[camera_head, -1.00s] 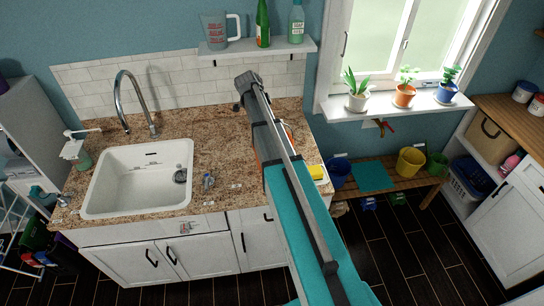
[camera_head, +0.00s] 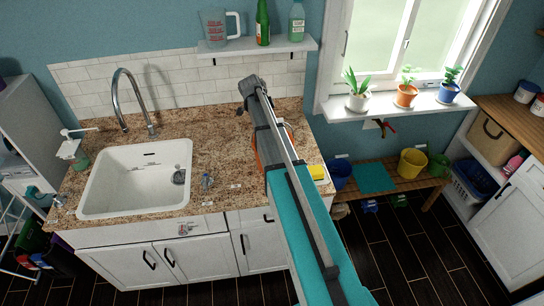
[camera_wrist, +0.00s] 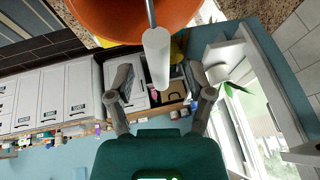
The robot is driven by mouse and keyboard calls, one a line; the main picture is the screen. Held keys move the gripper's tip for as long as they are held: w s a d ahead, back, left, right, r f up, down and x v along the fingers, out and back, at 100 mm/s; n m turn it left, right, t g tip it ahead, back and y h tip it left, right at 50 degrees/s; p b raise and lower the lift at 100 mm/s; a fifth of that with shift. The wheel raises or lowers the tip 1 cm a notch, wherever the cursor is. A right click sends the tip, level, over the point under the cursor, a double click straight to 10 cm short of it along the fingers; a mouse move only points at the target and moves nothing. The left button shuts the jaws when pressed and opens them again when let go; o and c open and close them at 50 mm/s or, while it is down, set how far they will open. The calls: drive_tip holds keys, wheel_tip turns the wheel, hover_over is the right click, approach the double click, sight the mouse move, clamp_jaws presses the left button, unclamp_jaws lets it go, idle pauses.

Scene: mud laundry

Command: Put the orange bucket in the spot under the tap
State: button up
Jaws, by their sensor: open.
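The orange bucket (camera_head: 258,157) stands on the granite counter right of the sink, mostly hidden behind my arm in the head view. In the wrist view the orange bucket (camera_wrist: 110,18) fills the top edge, with its thin wire handle and pale cylindrical grip (camera_wrist: 157,57) pointing towards me. My gripper (camera_wrist: 159,82) is open, with one finger on each side of the grip; I cannot tell whether they touch it. In the head view my arm hides the fingers. The tap (camera_head: 118,98) is a curved chrome spout over the white sink (camera_head: 88,195), whose basin looks empty apart from the drain.
A yellow sponge (camera_head: 317,172) lies at the counter's right end. A soap dispenser (camera_head: 74,150) is left of the sink. A shelf (camera_head: 262,47) with a jug and bottles hangs above.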

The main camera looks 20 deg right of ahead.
drive_tip(key=shift+b+x, duration=0.65)
drive_tip(key=shift+x, duration=0.4)
clamp_jaws()
